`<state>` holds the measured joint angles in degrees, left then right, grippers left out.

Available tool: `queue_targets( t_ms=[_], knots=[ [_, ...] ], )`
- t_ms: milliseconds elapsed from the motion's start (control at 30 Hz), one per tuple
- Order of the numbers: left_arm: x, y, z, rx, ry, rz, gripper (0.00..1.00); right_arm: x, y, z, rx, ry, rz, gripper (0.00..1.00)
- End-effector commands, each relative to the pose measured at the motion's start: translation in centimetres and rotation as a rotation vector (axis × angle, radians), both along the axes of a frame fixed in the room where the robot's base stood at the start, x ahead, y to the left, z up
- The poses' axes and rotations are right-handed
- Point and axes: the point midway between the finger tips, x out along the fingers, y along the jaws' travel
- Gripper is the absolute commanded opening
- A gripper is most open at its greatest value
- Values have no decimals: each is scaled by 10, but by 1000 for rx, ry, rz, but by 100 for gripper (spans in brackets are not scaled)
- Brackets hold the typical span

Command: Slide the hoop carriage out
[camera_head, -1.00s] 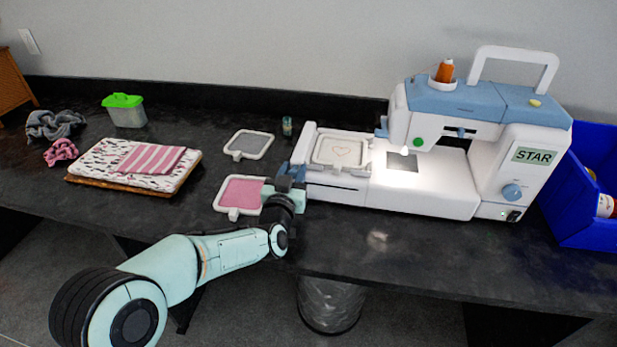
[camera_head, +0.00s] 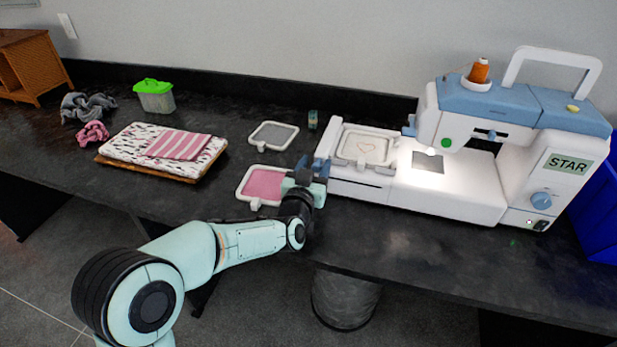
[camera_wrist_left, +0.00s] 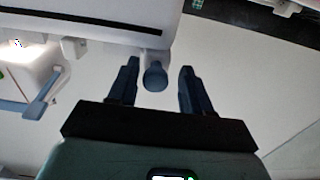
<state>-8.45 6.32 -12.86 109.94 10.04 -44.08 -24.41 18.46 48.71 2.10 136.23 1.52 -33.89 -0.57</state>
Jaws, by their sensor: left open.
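The white embroidery machine (camera_head: 455,192) stands on the dark table with its left end toward my left gripper. My left gripper (camera_head: 315,168) is open beside the end. In the left wrist view, a rounded blue knob (camera_wrist_left: 155,76) on a white part sits between the spread fingers of my left gripper (camera_wrist_left: 158,82), with gaps on both sides. My right gripper is not in view.
A pink hoop (camera_head: 264,184) lies close to my left gripper, and a grey hoop (camera_head: 273,135) lies behind it. Folded cloth (camera_head: 135,143) on a board and a green-lidded box (camera_head: 155,97) stand farther left. A blue bin (camera_head: 597,205) stands at the right.

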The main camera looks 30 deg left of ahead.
Motion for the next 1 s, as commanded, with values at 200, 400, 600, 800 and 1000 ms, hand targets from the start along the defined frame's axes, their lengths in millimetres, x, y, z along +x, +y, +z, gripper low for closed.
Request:
queue_targets(
  t_ms=[200,400,600,800,1000],
  knots=[
    [-34,-10,2,-1,0,-1,49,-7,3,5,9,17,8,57],
    [-78,-22,2,-1,-1,0,49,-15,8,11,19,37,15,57],
    [-111,-31,1,-1,-1,2,49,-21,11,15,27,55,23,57],
    [-125,-35,1,0,-1,2,49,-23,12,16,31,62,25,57],
    [-126,-35,0,0,-1,3,49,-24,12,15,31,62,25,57]
  ],
)
